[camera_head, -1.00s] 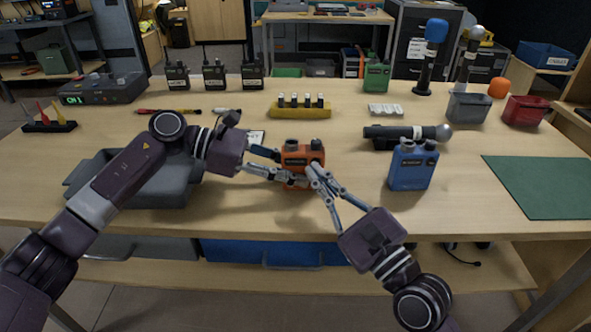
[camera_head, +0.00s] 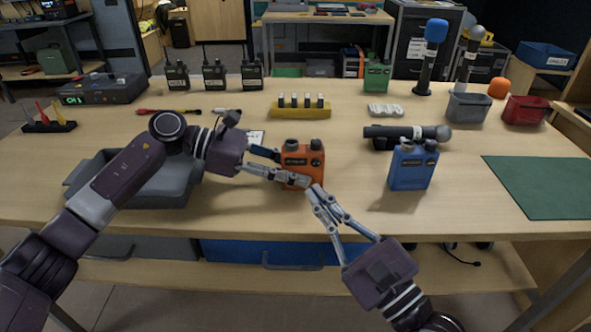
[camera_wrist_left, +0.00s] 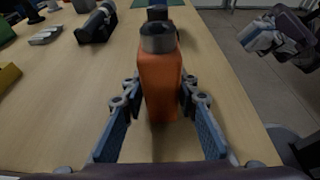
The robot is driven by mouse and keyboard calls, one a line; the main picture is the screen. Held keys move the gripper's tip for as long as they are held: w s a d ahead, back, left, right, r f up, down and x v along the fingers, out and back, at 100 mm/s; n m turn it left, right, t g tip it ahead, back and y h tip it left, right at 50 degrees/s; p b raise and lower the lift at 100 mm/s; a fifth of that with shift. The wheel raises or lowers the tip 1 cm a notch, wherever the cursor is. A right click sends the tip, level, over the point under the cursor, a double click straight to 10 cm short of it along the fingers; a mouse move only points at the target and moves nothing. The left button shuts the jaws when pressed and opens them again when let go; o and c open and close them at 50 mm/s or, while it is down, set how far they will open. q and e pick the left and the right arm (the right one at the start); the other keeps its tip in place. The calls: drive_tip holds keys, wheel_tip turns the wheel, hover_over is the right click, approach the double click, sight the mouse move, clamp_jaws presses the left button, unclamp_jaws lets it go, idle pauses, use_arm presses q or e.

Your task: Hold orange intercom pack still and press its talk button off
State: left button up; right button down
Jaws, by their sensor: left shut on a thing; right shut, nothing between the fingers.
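The orange intercom pack (camera_head: 302,166) stands upright on the table in front of me. It has dark knobs on top and a dark label on its front. It also shows in the left wrist view (camera_wrist_left: 160,84). My left gripper (camera_head: 291,174) is shut on the pack from the left, with a finger on each side in the left wrist view (camera_wrist_left: 160,95). My right gripper (camera_head: 315,190) is shut and empty, just in front of the pack's lower right. I cannot make out the talk button or its state.
A blue pack (camera_head: 412,165) stands to the right, with a dark microphone (camera_head: 400,133) lying behind it. A grey tray (camera_head: 150,194) sits under my left arm. A yellow battery holder (camera_head: 300,112) stands behind. The table's front middle is clear.

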use_arm(q)
drive_tip(key=o, duration=1.3)
drive_tip(key=shift+a, duration=0.1)
